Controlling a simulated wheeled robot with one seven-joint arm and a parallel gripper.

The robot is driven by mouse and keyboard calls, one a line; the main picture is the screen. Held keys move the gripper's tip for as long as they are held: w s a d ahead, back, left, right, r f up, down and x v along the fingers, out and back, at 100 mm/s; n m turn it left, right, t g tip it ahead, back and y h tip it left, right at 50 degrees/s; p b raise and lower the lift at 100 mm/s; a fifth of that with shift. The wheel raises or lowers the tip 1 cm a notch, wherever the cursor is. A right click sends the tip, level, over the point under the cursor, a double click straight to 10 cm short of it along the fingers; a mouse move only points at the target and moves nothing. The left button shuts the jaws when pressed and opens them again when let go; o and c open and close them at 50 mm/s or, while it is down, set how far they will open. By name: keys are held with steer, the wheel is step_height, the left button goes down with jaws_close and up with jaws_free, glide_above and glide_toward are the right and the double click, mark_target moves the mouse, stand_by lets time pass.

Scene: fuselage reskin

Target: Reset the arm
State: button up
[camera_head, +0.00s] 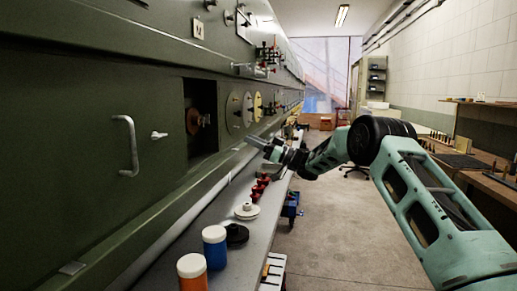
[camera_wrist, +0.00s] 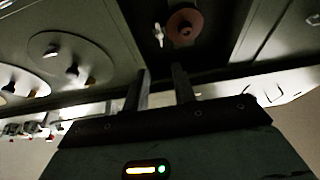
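My arm reaches in from the right in the head view, bent at a large black joint. My gripper (camera_head: 252,141) is in front of the dark green fuselage wall (camera_head: 70,130), near the round plates beside the open bay. In the wrist view my gripper (camera_wrist: 160,88) shows two dark fingers standing apart with a gap between them. Nothing shows between the fingers. A reddish-brown disc (camera_head: 193,121) sits inside the open bay; it also shows in the wrist view (camera_wrist: 186,24), beyond the fingertips.
A narrow grey shelf (camera_head: 205,218) below the wall holds an orange jar (camera_head: 192,274), a blue jar (camera_head: 214,248), a black disc (camera_head: 237,234), a white disc (camera_head: 247,211) and red parts (camera_head: 259,189). A handle (camera_head: 127,146) juts from the wall. Open floor (camera_head: 335,225) lies right of the shelf.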

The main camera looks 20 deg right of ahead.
steer(key=shift+v, duration=0.95)
steer(key=s+a+f+m+g+h, duration=0.1)
steer(key=s+f+m+g+h, duration=0.4)
steer(key=s, duration=0.9)
steer(key=s+f+m+g+h, duration=0.2)
steer(key=s+f+h, duration=0.55)
steer(key=s, duration=0.75)
steer(key=s+a+f+m+g+h, duration=0.1)
steer(key=s+f+m+g+h, duration=0.45)
steer(key=s, duration=0.85)
steer(key=s+a+r+n, duration=0.1)
steer(key=s+a+n, duration=0.3)
steer(key=a, duration=0.5)
steer(key=s+a+r+n+p, duration=0.1)
steer(key=s+a+n, duration=0.4)
steer(key=s+a, duration=0.3)
steer(key=shift+s+a+r+g, duration=0.15)
steer(key=shift+s+a+g, duration=0.2)
steer(key=shift+a, duration=0.15)
